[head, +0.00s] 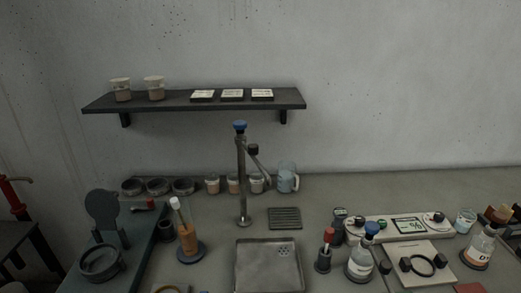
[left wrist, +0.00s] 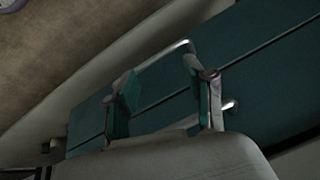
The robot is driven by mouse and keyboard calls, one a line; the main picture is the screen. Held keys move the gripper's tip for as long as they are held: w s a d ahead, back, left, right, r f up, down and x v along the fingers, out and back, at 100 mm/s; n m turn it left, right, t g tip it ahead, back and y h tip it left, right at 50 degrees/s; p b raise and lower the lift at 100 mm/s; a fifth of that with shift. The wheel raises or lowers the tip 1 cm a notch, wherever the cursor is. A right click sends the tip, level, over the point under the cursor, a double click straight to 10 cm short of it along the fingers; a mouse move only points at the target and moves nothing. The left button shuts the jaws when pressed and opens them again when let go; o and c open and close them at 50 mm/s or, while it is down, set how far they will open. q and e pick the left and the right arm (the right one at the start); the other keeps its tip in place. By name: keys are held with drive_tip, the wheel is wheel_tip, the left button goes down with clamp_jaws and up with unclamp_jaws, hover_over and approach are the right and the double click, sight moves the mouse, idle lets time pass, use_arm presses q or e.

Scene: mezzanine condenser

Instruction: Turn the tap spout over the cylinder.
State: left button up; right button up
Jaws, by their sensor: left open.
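The tap (head: 243,180) is a tall grey metal post with a blue top, standing on the counter behind a shallow sink. Its spout (head: 259,167) branches off to the right of the post, under a dark knob. The cylinder (head: 187,232) is left of the tap, upright on a dark blue round base, with orange-brown colour in its lower part and a pale top. The spout points away from it. My left gripper (left wrist: 165,92) shows only in the left wrist view, its fingers apart with nothing between them. My right gripper is in neither view.
The metal sink (head: 243,279) lies in front of the tap, a slotted grate (head: 285,218) right of it. Cups and a jug (head: 286,180) line the back. A clear bottle with a blue cap (head: 361,262) stands front right. A shelf (head: 200,101) hangs above.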

use_arm(q)
wheel_tip(320, 180, up, 12)
drive_tip(key=t, duration=0.1)
drive_tip(key=w+a+r+m+t+y, duration=0.1)
drive_tip(key=w+r+m+t+y, duration=0.15)
drive_tip(key=w+r+t, duration=0.6)
drive_tip(key=w+a+r+m+t+y, duration=0.1)
drive_tip(key=w+a+r+m+t, duration=0.2)
drive_tip(key=w+r, duration=0.95)
drive_tip(key=d+r+m+t+h, duration=0.35)
drive_tip(key=r+m, duration=0.25)
drive_tip(key=r, duration=0.2)
drive_tip(key=d+r+m+t+h, duration=0.3)
drive_tip(key=d+r+m+h, duration=0.15)
drive_tip(key=r+m, duration=0.2)
drive_tip(key=d+r+m+g+h, duration=0.45)
drive_tip(key=d+m+h, duration=0.5)
drive_tip(key=m, duration=0.45)
drive_tip(key=m+g+y, duration=0.2)
drive_tip(key=m+g, duration=0.3)
drive_tip(key=m, duration=0.4)
approach(250, 150)
drive_tip(key=p+x, duration=0.4)
drive_tip(key=x, duration=0.7)
drive_tip(key=shift+w+d, duration=0.15)
drive_tip(key=shift+w, duration=0.05)
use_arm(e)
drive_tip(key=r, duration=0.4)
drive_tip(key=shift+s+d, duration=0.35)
